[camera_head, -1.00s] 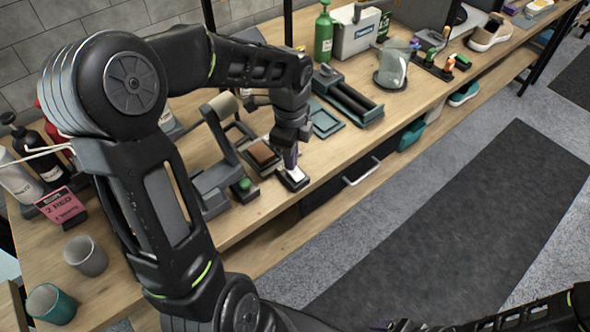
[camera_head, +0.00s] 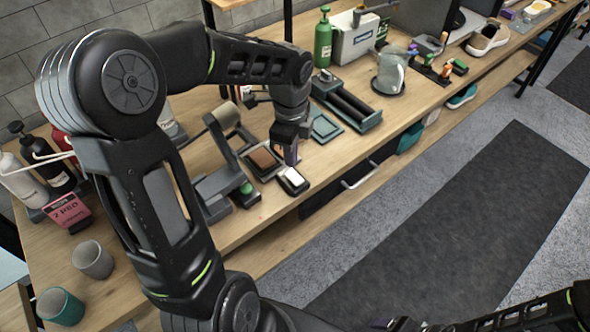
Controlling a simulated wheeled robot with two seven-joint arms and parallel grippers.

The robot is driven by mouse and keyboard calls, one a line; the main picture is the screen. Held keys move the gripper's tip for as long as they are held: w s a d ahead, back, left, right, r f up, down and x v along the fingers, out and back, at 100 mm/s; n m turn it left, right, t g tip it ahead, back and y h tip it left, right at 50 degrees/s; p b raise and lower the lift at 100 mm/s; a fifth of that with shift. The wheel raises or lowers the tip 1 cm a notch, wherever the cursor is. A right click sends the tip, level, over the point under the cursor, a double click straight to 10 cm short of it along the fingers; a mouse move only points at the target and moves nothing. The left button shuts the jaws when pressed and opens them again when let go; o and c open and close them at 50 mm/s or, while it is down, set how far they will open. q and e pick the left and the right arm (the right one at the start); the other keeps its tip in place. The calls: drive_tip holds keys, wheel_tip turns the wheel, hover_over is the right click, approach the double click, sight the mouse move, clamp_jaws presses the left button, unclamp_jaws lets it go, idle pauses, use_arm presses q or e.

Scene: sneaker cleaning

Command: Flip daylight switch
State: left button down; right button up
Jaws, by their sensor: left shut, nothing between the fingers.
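A small dark box with a white rocker top (camera_head: 293,178), which looks like the daylight switch, sits near the front edge of the wooden bench. My left gripper (camera_head: 291,157) points down just behind it, its fingers closed and empty. The fingertips are close to the far side of the white top; I cannot tell if they touch it. Which way the rocker is tilted is too small to tell. Part of my right arm (camera_head: 520,316) shows at the bottom right, with its dark end at the bottom edge; its fingers are not clear.
A brown pad in a tray (camera_head: 263,160) lies just left of the switch, and a grey stand with a green button (camera_head: 246,188) is further left. A teal tray (camera_head: 322,127) and a roller tray (camera_head: 349,105) lie to the right. Cups (camera_head: 92,260) stand at the left.

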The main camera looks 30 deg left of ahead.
sight(291, 173)
use_arm(q)
wheel_tip(291, 173, up, 3)
drive_tip(key=shift+r+p, duration=0.1)
drive_tip(key=shift+p, duration=0.9)
